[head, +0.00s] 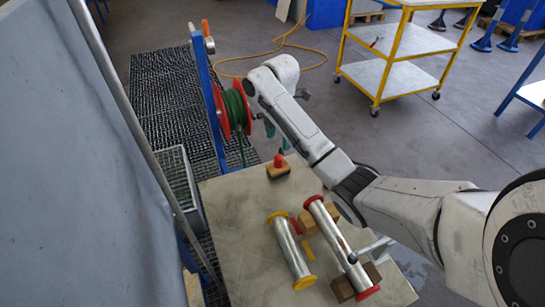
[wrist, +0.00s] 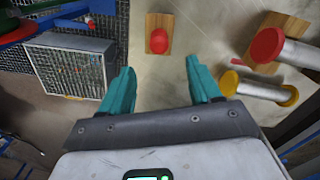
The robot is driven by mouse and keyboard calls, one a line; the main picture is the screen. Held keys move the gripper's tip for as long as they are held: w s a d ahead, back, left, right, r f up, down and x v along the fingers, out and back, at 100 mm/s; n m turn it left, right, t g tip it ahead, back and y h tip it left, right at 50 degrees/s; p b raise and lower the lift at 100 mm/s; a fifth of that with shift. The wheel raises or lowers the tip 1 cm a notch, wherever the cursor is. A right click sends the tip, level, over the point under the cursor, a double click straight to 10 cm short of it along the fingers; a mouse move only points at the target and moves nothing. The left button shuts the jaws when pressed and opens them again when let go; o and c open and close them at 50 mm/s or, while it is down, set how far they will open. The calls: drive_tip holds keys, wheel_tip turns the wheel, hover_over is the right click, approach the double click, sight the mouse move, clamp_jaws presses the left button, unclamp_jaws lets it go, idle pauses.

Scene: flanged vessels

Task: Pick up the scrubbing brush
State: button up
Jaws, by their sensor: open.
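A wooden block with a red knob on top (head: 279,169) lies on the far part of the pale tabletop. It looks like the scrubbing brush, but I see no bristles. In the wrist view the block (wrist: 150,20) is upper centre, ahead of and roughly between my fingertips, not touching them. My gripper (head: 277,138) hangs above and just beyond the block in the head view, its teal fingers partly hidden by my arm. In the wrist view my gripper (wrist: 161,68) is open, with nothing between its fingers.
A yellow-flanged steel vessel (head: 290,248) and a red-flanged one (head: 338,243) lie on the pale table (head: 235,215); wooden blocks support the red-flanged one. A grey mesh crate (head: 178,185) stands left. A green reel with red flanges (head: 233,110) is near my wrist.

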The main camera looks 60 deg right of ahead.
sight(278, 156)
drive_tip(key=shift+w+d+f, duration=0.1)
drive_tip(key=shift+w+f, duration=0.05)
drive_tip(key=shift+f, duration=0.1)
wheel_tip(278, 156, down, 5)
drive_tip(key=b, duration=0.3)
drive_tip(key=shift+r+b, duration=0.1)
drive_tip(key=shift+b, duration=0.3)
drive_tip(key=shift+f+p, duration=0.45)
drive_tip(key=shift+f, duration=2.25)
drive_tip(key=shift+c, duration=0.4)
drive_tip(key=c, duration=1.1)
drive_tip(key=shift+r, duration=0.1)
